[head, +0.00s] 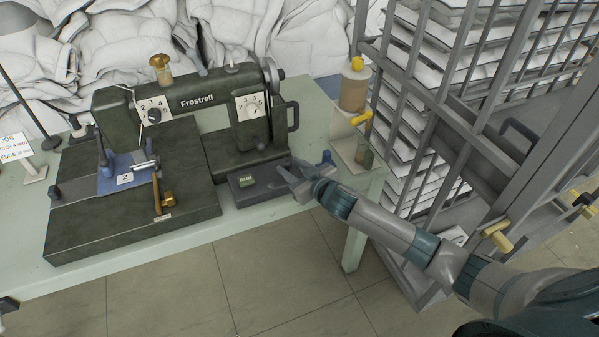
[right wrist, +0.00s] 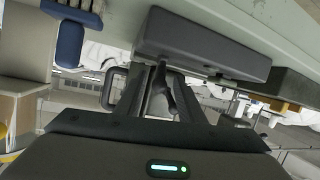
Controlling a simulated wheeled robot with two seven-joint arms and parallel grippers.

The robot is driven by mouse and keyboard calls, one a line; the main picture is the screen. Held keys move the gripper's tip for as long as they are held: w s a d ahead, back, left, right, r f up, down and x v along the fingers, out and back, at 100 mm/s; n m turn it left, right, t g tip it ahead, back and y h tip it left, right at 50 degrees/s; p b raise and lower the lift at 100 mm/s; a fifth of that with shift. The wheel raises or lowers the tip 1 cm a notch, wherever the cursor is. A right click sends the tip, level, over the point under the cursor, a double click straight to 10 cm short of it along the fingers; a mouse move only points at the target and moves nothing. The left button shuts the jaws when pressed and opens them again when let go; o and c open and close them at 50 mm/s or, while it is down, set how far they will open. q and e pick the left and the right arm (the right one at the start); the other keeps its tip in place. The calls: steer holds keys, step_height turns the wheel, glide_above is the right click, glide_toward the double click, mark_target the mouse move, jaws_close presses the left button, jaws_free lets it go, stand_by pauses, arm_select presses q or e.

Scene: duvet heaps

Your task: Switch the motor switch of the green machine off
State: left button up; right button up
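The dark green machine (head: 165,120), marked Frostrell, stands on the pale green table. A low dark grey box (head: 258,180) with a small green label or button is at its front right, by the table edge. It looks like the motor switch box; the label is too small to read surely. My right gripper (head: 294,180) is at the right end of this box. In the right wrist view the box (right wrist: 200,45) is just beyond the fingertips (right wrist: 163,75). A dark piece shows between the fingers; I cannot tell whether it is gripped. My left gripper is not clearly visible.
A grey rack (head: 420,110) of white folded layers stands close on the right. A bottle with a yellow cap (head: 355,88) stands at the table's right end. White duvets (head: 130,45) are heaped behind. Floor is clear before the table (head: 110,245).

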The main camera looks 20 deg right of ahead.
steer(key=shift+s, duration=0.15)
steer(key=b+v, duration=0.3)
steer(key=v, duration=1.4)
steer(key=shift+d, duration=0.15)
